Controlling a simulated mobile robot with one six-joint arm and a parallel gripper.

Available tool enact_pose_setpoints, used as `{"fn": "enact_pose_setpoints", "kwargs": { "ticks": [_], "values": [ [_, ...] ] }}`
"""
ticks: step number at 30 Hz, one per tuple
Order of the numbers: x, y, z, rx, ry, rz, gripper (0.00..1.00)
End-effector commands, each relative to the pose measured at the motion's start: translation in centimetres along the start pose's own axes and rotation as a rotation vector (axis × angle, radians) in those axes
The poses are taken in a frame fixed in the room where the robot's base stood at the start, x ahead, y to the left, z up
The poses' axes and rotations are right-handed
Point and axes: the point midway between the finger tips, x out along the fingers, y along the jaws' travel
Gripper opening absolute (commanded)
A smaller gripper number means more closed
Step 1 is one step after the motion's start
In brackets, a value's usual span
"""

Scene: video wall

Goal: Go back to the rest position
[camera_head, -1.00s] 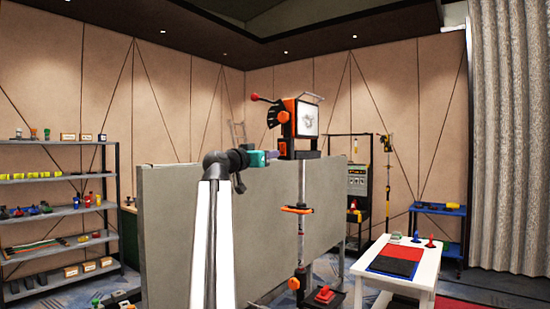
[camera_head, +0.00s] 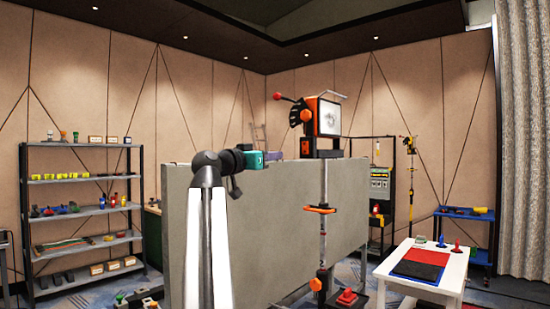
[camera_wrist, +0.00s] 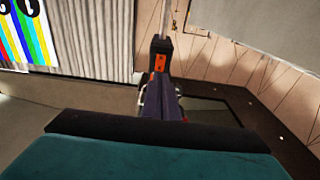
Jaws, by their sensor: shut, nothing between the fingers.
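My gripper (camera_head: 275,156) shows small in the head view at the end of my arm, past a teal wrist section. It points to the right, above the top edge of a grey panel. In the wrist view my gripper (camera_wrist: 161,98) shows as dark purple fingers, shut together, with nothing seen held. A teal housing fills the bottom of that view.
The grey panel (camera_head: 262,232) stands close in front. An orange-and-black device (camera_head: 327,117) on a pole rises near my gripper. A white table (camera_head: 450,285) is at right, a shelf rack (camera_head: 85,177) at left, a blue cart (camera_head: 470,213) farther back.

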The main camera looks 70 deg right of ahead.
Motion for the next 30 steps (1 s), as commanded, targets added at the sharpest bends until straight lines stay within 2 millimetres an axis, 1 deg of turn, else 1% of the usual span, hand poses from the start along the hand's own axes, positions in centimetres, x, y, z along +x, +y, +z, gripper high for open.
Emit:
{"fn": "enact_pose_setpoints", "kwargs": {
  "ticks": [11,14,17,20,23,27,29,30],
  "values": [
    [0.0,-0.1,0.1,-0.001,-0.001,-0.002,0.0],
    [-0.1,-0.7,0.8,-0.006,-0.009,-0.01,0.0],
    [-0.4,-2.0,2.4,-0.021,-0.028,-0.028,0.0],
    [-0.9,-4.1,5.0,-0.047,-0.059,-0.059,0.0],
    [-1.7,-6.8,8.5,-0.08,-0.1,-0.098,0.0],
    [-3.5,-10.7,14.1,-0.135,-0.164,-0.162,0.0],
    [-4.3,-12.3,16.5,-0.16,-0.19,-0.189,0.0],
    [-5.0,-13.4,18.1,-0.176,-0.209,-0.208,0.0]
  ]
}}
